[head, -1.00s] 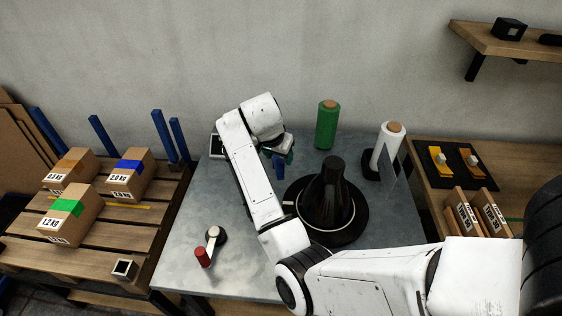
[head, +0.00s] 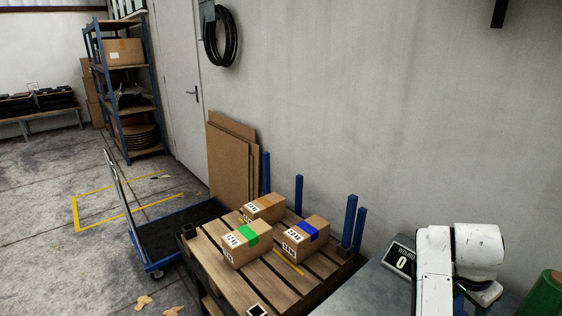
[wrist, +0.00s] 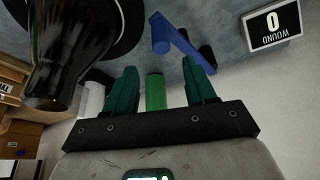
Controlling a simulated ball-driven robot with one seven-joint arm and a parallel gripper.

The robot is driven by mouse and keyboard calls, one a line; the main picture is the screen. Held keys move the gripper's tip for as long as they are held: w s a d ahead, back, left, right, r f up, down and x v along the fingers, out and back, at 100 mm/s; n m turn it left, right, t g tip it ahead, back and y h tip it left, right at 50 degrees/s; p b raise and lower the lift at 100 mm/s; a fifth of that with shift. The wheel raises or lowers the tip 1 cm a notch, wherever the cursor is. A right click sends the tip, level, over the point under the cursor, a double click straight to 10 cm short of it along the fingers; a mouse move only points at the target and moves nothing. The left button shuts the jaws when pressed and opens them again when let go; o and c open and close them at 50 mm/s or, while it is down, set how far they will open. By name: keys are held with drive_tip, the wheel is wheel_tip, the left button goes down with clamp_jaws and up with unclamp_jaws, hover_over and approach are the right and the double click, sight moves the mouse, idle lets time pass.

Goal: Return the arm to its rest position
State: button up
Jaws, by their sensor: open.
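My white arm (head: 435,270) shows at the lower right of the head view, over the grey table. My gripper (wrist: 160,80) shows in the wrist view with its two green fingers spread apart and nothing between them. Beyond the gap stands a green roll (wrist: 155,93). A black cone-shaped thing (wrist: 70,50) is at the left of the wrist view. A blue handle-like piece (wrist: 175,38) lies beyond the fingers. A counter display marked "WOUND 0" (wrist: 271,24) sits at the upper right. The gripper touches none of these as far as I see.
Open floor (head: 60,230) lies farther left, before a shelf rack (head: 125,95).

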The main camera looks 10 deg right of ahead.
drive_tip(key=s+a+f+n+y, duration=0.1)
drive_tip(key=s+a+f+n, duration=0.3)
drive_tip(key=s+a, duration=0.3)
drive_tip(key=s+a+f+n+y, duration=0.2)
drive_tip(key=s+a+f+n, duration=0.3)
drive_tip(key=s+a+n, duration=0.2)
drive_tip(key=s+a+f+n+y, duration=0.1)
drive_tip(key=s+a+f+n, duration=0.4)
drive_tip(key=s+a, duration=0.3)
drive_tip(key=shift+s+a+f, duration=0.25)
drive_tip(key=shift+s+a, duration=0.15)
drive_tip(key=shift+a, duration=0.2)
drive_tip(key=shift+d, duration=0.15)
idle(0.8)
